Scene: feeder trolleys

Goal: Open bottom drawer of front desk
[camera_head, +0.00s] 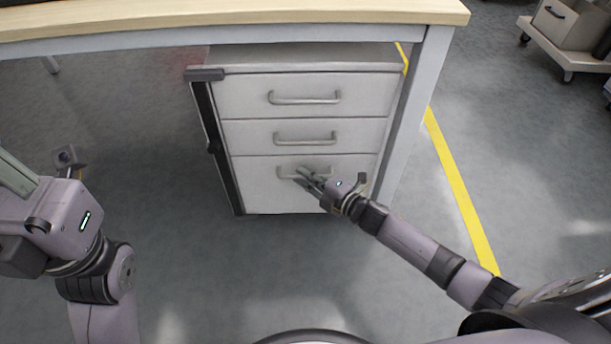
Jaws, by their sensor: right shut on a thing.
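A pale grey drawer cabinet (235,60) with three stacked drawers stands under the desk (240,22). The bottom drawer (262,197) is the lowest front and looks flush with the two above it. Its bar handle (284,172) is partly covered by my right gripper (305,178). My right gripper comes in from the lower right, its fingers at the handle, shut on it. My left gripper (40,175) is at the left edge, away from the cabinet; its fingertips are not clear.
The desk leg (424,90) stands just right of the cabinet. A yellow floor line (455,185) runs along the right. A wheeled trolley (568,55) is at the upper right. The grey floor in front of the cabinet is clear apart from my arms.

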